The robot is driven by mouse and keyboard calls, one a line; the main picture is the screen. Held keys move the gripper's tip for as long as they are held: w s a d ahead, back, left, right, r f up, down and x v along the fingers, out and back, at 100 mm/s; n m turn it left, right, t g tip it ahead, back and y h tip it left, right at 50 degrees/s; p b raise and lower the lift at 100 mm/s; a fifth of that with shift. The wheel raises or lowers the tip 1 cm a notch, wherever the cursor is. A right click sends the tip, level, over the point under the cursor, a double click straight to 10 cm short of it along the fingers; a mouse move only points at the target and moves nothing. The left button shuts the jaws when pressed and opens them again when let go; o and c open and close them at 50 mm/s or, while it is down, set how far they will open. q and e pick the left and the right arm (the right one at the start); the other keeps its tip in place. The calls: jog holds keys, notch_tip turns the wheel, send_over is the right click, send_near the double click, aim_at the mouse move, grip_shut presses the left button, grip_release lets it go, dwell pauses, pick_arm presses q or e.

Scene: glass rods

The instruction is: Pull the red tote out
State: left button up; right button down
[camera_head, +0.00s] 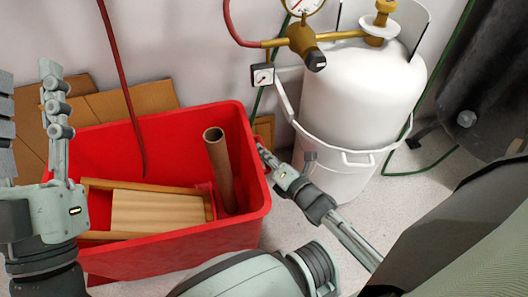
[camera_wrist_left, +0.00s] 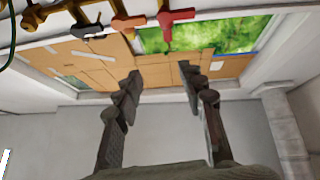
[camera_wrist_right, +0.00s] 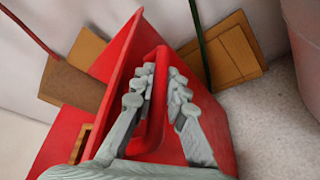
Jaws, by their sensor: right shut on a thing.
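The red tote (camera_head: 190,246) stands on the floor at the left in the head view, and it also fills the middle of the right wrist view (camera_wrist_right: 118,62). It holds a brown tube (camera_head: 219,165) standing tilted and a wooden frame (camera_head: 155,212) lying inside. My left gripper (camera_head: 30,95) is raised at the left edge, open and empty. Its fingers are apart in the left wrist view (camera_wrist_left: 160,80).
A white gas cylinder (camera_head: 350,95) in a white stand with a gauge is close to the tote's right. Cardboard sheets (camera_head: 140,98) lean behind the tote. A red hose (camera_head: 122,75) hangs into it. A dark tank (camera_head: 490,75) stands at the right. Bare floor shows between.

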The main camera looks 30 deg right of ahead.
jog(key=shift+s+d, duration=0.1)
jog(key=shift+d, duration=0.2)
pick_arm(q)
jog(key=shift+w+d+f+g+p, duration=0.2)
jog(key=shift+f+g+p, duration=0.1)
jog(key=shift+f, duration=0.15)
jog(key=shift+w+d+f+g+p, duration=0.1)
jog(key=shift+w+f+g+p, duration=0.1)
jog(key=shift+f+g, duration=0.15)
pick_arm(e)
jog(key=shift+s+d, duration=0.25)
jog(key=shift+d, duration=0.75)
jog(key=shift+s+d, duration=0.25)
jog(key=shift+d, duration=0.75)
jog(key=c, duration=1.8)
grip_release()
jog(key=shift+d, duration=0.1)
